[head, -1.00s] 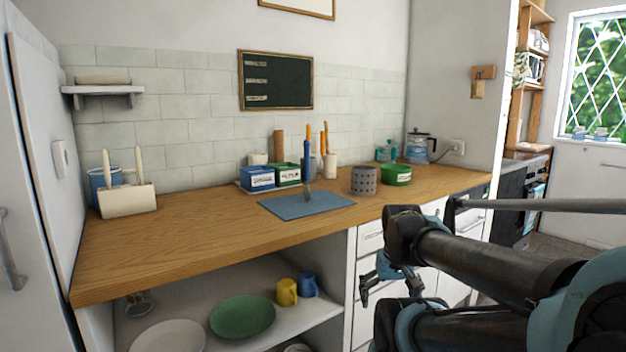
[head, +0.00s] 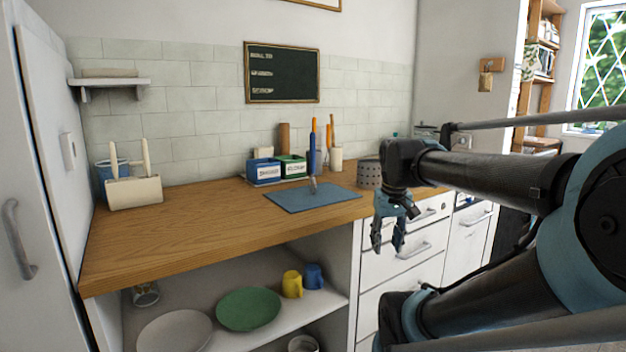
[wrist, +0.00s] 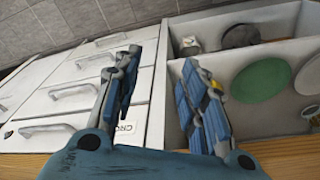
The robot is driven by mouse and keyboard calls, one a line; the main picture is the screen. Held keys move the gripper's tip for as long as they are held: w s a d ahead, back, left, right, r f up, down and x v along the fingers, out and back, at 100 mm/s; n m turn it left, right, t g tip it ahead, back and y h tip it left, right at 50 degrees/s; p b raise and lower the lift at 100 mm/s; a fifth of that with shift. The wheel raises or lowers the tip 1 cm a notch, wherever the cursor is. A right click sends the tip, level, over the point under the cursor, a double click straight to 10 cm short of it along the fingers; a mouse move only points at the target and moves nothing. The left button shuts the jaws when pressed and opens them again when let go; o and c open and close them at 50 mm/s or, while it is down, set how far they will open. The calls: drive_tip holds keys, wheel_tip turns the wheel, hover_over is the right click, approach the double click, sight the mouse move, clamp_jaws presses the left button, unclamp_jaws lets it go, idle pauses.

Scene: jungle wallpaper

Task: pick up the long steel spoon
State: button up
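I cannot pick out a long steel spoon for certain. A slim upright tool with a blue upper part and a grey metallic lower end (head: 313,186) shows over the blue mat (head: 290,198) on the wooden counter. Its exact shape is too small to tell. My gripper (head: 388,248) hangs in front of the white drawers, to the right of the mat and below the counter top. Its fingers are apart and empty. In the wrist view the open fingers (wrist: 165,75) point at the cabinet front, with drawers on the left and open shelf on the right.
A perforated grey canister (head: 368,174) stands right of the mat, partly behind my arm. Blue (head: 264,172) and green (head: 291,168) boxes stand behind the mat. A cream caddy (head: 134,193) stands far left. Plates and mugs (head: 292,284) sit on the shelf below.

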drive_tip(key=w+a+r+n, duration=0.2)
drive_tip(key=w+a+r, duration=0.2)
drive_tip(key=w+r, duration=0.55)
drive_tip(key=w+a+r+n, duration=0.2)
drive_tip(key=w+a+r, duration=0.35)
drive_tip(key=r, duration=0.75)
drive_tip(key=n+g, duration=0.2)
drive_tip(key=n, duration=0.1)
approach(313, 134)
wheel_tip(313, 134, down, 10)
drive_tip(key=shift+w, duration=0.1)
drive_tip(key=shift+w+f, duration=0.2)
drive_tip(key=shift+f, duration=2.5)
drive_tip(key=shift+c, duration=0.6)
clamp_jaws()
